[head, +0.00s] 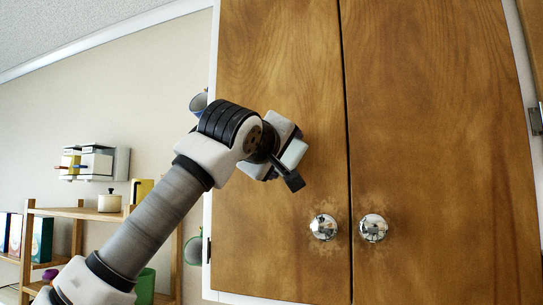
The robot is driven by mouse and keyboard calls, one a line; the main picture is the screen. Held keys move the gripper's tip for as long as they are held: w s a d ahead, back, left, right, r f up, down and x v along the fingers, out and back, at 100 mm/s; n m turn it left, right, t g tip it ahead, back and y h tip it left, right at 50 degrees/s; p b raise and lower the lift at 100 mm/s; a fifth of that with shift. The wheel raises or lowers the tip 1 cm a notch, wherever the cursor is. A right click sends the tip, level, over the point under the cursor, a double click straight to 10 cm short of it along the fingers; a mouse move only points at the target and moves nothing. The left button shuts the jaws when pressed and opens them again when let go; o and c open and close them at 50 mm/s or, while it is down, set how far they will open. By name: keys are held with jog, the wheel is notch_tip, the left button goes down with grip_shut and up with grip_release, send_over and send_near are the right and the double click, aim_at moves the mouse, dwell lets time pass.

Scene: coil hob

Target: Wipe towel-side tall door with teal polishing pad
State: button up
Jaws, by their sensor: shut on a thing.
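Two tall brown wooden doors stand side by side in the head view, a left door (275,60) and a right door (430,110). Each has a round chrome knob near the gap between them. No towel is clearly visible, so I cannot tell which door is the towel-side one. My gripper (287,166) is in front of the left door, above and left of its knob (324,227). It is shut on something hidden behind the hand. The teal polishing pad does not show, and I cannot see whether anything touches the door.
Left of the cupboard, a wooden shelf (80,212) holds a cream pot (110,201) and upright boxes. A white rack (98,161) hangs on the wall. A blue-and-white object (198,101) shows beside the cupboard's left edge. The right door's front is clear.

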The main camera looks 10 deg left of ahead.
jog(key=shift+s+d, duration=0.2)
jog(key=shift+d, duration=0.75)
jog(key=shift+s+d, duration=0.15)
jog(key=shift+d, duration=0.75)
jog(key=shift+s+a, duration=0.1)
jog(key=shift+s+a+f+b, duration=0.1)
jog(key=shift+s+b, duration=0.2)
jog(key=shift+b, duration=0.1)
jog(key=shift+s+a+b, duration=0.25)
jog(key=shift+s+b, duration=0.05)
jog(key=shift+s, duration=1)
jog(key=shift+s+a+b, duration=0.2)
jog(key=shift+s+b, duration=0.1)
jog(key=shift+s, duration=1)
jog(key=s, duration=0.3)
jog(key=shift+a, duration=0.3)
